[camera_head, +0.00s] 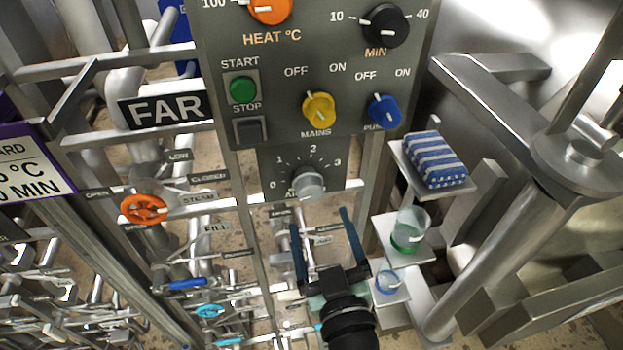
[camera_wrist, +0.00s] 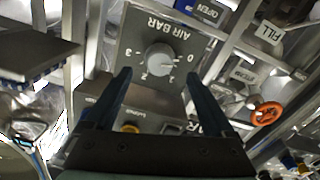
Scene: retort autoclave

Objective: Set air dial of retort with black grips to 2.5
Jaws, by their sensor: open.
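The air dial (camera_head: 309,183) is a grey round knob on a dark plate below the main control panel, with a scale from 0 to 3. It also shows in the wrist view (camera_wrist: 160,57), under the words AIR BAR. Its pointer mark seems to face the 0 side, but is small. My gripper (camera_head: 322,222) is open and empty, just below the dial in the head view. In the wrist view my gripper (camera_wrist: 158,73) has its two blue fingers on either side of the knob, apparently short of touching it. I cannot make out black grips on the retort.
Above the dial are the yellow MAINS knob (camera_head: 319,109), blue knob (camera_head: 384,111), green START button (camera_head: 243,89) and black MIN knob (camera_head: 385,25). Small shelves at right hold a striped cloth (camera_head: 434,159) and a glass (camera_head: 410,230). An orange valve wheel (camera_head: 144,209) and pipes are left.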

